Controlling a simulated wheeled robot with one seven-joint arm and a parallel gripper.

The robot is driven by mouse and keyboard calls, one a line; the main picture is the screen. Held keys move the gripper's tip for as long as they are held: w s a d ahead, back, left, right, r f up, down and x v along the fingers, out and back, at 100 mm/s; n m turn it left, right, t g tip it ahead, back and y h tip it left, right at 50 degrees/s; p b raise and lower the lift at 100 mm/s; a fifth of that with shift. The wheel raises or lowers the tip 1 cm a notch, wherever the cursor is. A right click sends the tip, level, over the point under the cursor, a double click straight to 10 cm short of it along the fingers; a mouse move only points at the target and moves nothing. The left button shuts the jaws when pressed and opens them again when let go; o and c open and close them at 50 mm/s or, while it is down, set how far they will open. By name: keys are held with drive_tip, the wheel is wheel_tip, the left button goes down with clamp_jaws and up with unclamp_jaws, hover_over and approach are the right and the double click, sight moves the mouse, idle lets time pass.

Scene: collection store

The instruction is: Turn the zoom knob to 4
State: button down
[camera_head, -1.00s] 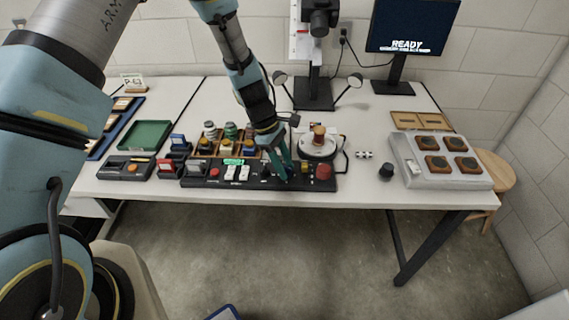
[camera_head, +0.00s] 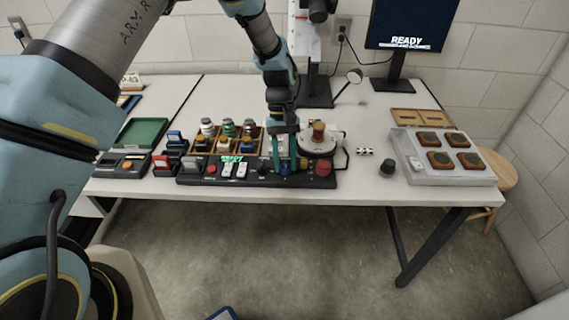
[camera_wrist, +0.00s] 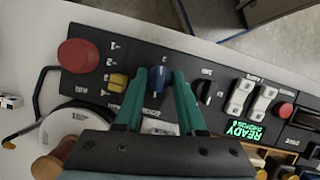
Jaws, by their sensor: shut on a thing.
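The black control panel (camera_head: 215,180) lies along the front edge of the table and also shows in the wrist view (camera_wrist: 222,75). In the wrist view a blue knob (camera_wrist: 158,76) with a light pointer line sits between the two teal fingertips of my gripper (camera_wrist: 158,84). The gripper is shut on this knob from both sides. The markings around it are too small or covered to read, so I cannot tell its setting. A black knob (camera_wrist: 205,92) stands beside it. In the head view my gripper (camera_head: 287,168) reaches down onto the panel and mostly hides the blue knob.
A yellow switch (camera_wrist: 118,82) and a red mushroom button (camera_wrist: 78,55) stand close beside the blue knob. White rockers (camera_head: 234,170) are on the panel's other side. A round white device (camera_head: 322,145) and a rack of bottles (camera_head: 228,132) stand close behind.

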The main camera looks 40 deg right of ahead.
drive_tip(key=m, duration=0.2)
drive_tip(key=m+t+y+b, duration=0.1)
drive_tip(key=m, duration=0.2)
drive_tip(key=shift+s+d+m+t, duration=0.1)
drive_tip(key=shift+d+m+t, duration=0.05)
drive_tip(key=shift+m+t, duration=0.15)
drive_tip(key=m, duration=0.2)
drive_tip(key=m+t+y+b, duration=0.1)
drive_tip(key=m, duration=0.1)
drive_tip(key=shift+s+t, duration=0.15)
drive_tip(key=shift+t, duration=0.15)
drive_tip(key=m+t, duration=0.1)
drive_tip(key=m, duration=0.2)
drive_tip(key=m+t+b, duration=0.1)
drive_tip(key=m, duration=0.1)
drive_tip(key=shift+s+m, duration=0.15)
drive_tip(key=shift+m, duration=0.25)
drive_tip(key=shift+m+t+h+b, duration=0.3)
drive_tip(key=shift+m+t, duration=0.5)
drive_tip(key=shift+m, duration=1.5)
drive_tip(key=c, duration=0.5)
unclamp_jaws()
